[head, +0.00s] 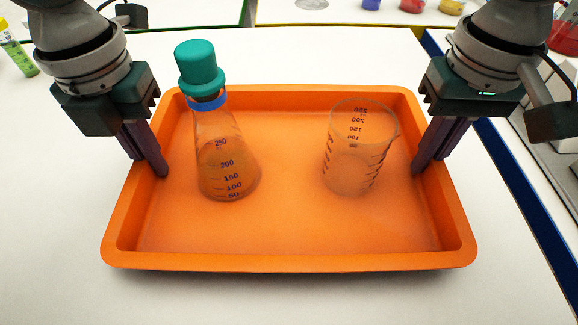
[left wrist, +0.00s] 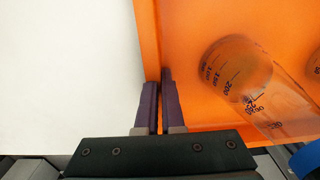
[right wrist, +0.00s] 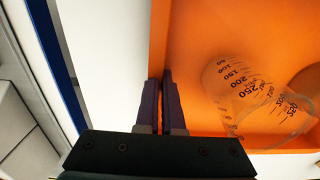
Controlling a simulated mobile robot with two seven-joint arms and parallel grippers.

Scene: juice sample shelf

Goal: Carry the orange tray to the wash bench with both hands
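The orange tray (head: 290,232) is in front of me over a white surface, and it looks level. My left gripper (head: 153,165) is closed over the tray's left wall, one finger inside and one outside. The left wrist view shows its fingers (left wrist: 159,82) pinching the rim. My right gripper (head: 426,165) is closed over the right wall in the same way, and its fingers (right wrist: 159,80) pinch that rim in the right wrist view. A conical flask (head: 222,165) with a teal stopper stands upright in the tray's left half. A clear empty-looking beaker (head: 355,160) stands upright in the right half.
The white tabletop (head: 50,220) is clear around the tray. A green-labelled bottle (head: 18,50) lies or leans at the far left. A blue edge (head: 545,215) runs along the right, with grey-white units beyond. Several coloured items sit at the back right.

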